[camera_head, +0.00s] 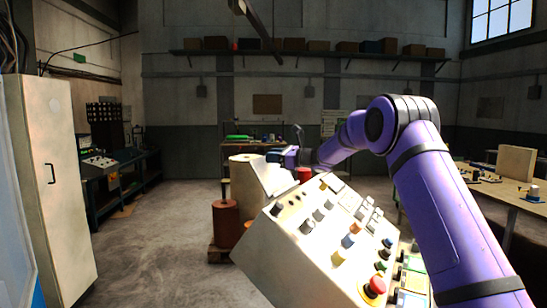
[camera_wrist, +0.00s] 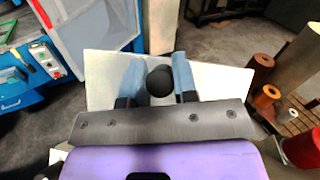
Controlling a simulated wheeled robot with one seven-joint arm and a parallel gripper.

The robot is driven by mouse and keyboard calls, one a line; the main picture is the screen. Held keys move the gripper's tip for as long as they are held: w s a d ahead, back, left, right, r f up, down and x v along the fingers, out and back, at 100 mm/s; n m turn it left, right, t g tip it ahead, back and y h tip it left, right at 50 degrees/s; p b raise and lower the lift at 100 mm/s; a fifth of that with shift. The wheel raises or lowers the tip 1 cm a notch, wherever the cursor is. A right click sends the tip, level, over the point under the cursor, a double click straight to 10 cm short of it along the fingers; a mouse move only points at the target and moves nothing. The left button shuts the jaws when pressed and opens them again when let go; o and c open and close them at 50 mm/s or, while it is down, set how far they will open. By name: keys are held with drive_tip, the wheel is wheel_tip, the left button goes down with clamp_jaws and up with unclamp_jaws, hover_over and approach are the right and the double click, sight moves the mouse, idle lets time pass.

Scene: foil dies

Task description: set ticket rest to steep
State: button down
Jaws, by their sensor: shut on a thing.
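A pale, tilted plate that looks like the ticket rest (camera_head: 272,178) stands at the far upper end of the sloped control console (camera_head: 290,235). In the wrist view the pale plate (camera_wrist: 103,72) lies behind my fingers. A dark round knob (camera_wrist: 160,82) sits between the two blue fingers. My gripper (camera_head: 287,156) is at the plate's upper edge in the head view, and it also shows in the wrist view (camera_wrist: 157,72). It is shut on the knob. The knob's attachment to the plate is hidden, and I cannot read the plate's setting.
The console carries several knobs and a red mushroom button (camera_head: 374,286). Reddish-brown rolls (camera_head: 226,222) stand left of it on a pallet. A pale cabinet (camera_head: 52,180) is at the left, and a workbench (camera_head: 510,195) at the right. The floor between cabinet and console is clear.

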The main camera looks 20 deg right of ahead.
drive_tip(key=shift+s+d+r+n+t+y, duration=0.15)
drive_tip(key=shift+s+d+n+t+y, duration=0.1)
drive_tip(key=shift+s+d+t+y, duration=0.65)
drive_tip(key=shift+s+d+r+n+t+y, duration=0.1)
drive_tip(key=shift+s+d+n+t+y, duration=0.3)
drive_tip(key=shift+s+d+y, duration=0.8)
drive_tip(key=c, duration=0.9)
unclamp_jaws()
drive_tip(key=shift+s, duration=0.1)
drive_tip(key=v, duration=1)
drive_tip(key=shift+s+d, duration=0.2)
drive_tip(key=shift+d, duration=0.15)
drive_tip(key=shift+f, duration=0.1)
